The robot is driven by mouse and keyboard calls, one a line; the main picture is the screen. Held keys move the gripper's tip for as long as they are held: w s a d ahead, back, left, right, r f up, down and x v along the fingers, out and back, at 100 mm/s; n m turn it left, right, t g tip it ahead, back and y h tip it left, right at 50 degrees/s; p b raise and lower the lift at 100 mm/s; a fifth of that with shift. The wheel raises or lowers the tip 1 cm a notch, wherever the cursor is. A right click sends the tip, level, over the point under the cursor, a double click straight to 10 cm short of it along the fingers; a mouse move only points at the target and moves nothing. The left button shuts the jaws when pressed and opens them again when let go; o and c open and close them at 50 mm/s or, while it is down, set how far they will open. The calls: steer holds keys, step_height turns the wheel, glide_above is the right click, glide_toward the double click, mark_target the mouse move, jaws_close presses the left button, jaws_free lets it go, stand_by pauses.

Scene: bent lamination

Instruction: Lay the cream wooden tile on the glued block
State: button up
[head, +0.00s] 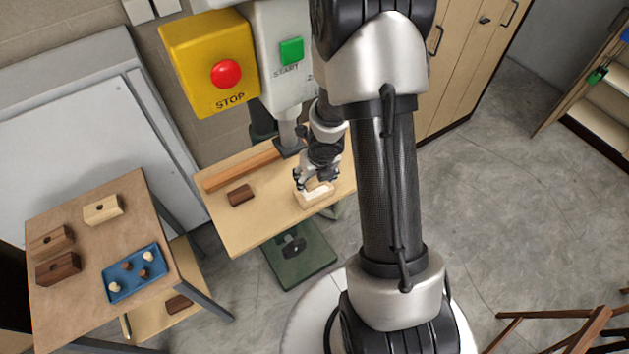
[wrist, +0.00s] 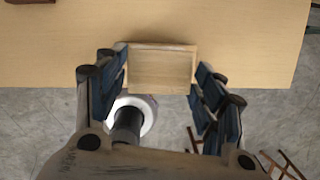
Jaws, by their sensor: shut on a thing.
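The cream wooden tile (wrist: 162,72) is between my gripper's fingers (wrist: 160,88) in the wrist view, its flat face toward the camera. In the head view my gripper (head: 316,180) is over the right part of the press table, shut on the tile. A pale wooden piece (head: 317,196) shows just below the fingers there. I cannot tell tile from block in it, or whether they touch. No glue can be made out for sure.
The press table (head: 240,232) also bears a dark brown block (head: 240,194) and a long wooden bar (head: 240,171). A side table (head: 95,240) at left holds a pale block (head: 103,208), dark blocks (head: 58,268) and a blue tray (head: 155,284) with small knobs.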

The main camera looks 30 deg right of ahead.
mark_target(316, 181)
step_height(316, 181, down, 4)
steer(key=b, duration=0.3)
steer(key=shift+r, duration=0.25)
steer(key=shift+c, duration=1)
steer(key=o, duration=1.3)
steer(key=shift+c, duration=0.2)
steer(key=p+v, duration=0.8)
steer(key=v, duration=0.4)
steer(key=shift+p, duration=0.3)
